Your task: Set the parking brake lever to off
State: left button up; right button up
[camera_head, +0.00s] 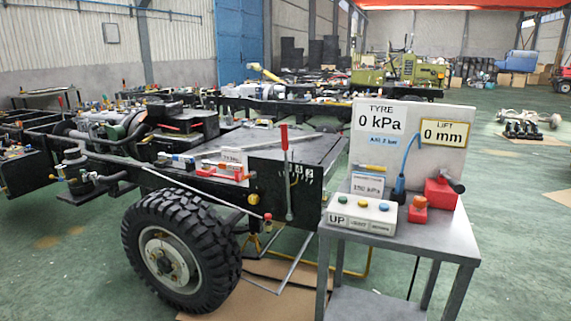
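An upright lever with a red grip (284,138) stands at the right end of the black chassis frame (268,184). Its thin metal shaft runs down the frame's end to a rounded foot. It looks like the parking brake lever, and it stands almost vertical. I cannot read any on or off mark beside it. Neither of my grippers shows in the head view.
A large black tyre (182,248) stands under the chassis in front. A grey cart (400,245) at right carries a panel reading 0 kPa and 0 mm, a button box (361,213) and red blocks. Green floor is free at far right.

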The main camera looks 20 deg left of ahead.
aim_at(284, 134)
jog(key=u, duration=1)
jog(key=k, duration=1.25)
jog(key=u, duration=1.15)
jog(key=i, duration=1.4)
jog(key=z, duration=0.4)
jog(key=i, duration=2.1)
jog(key=z, duration=1.9)
jog(key=i, duration=1.05)
jog(key=z, duration=1)
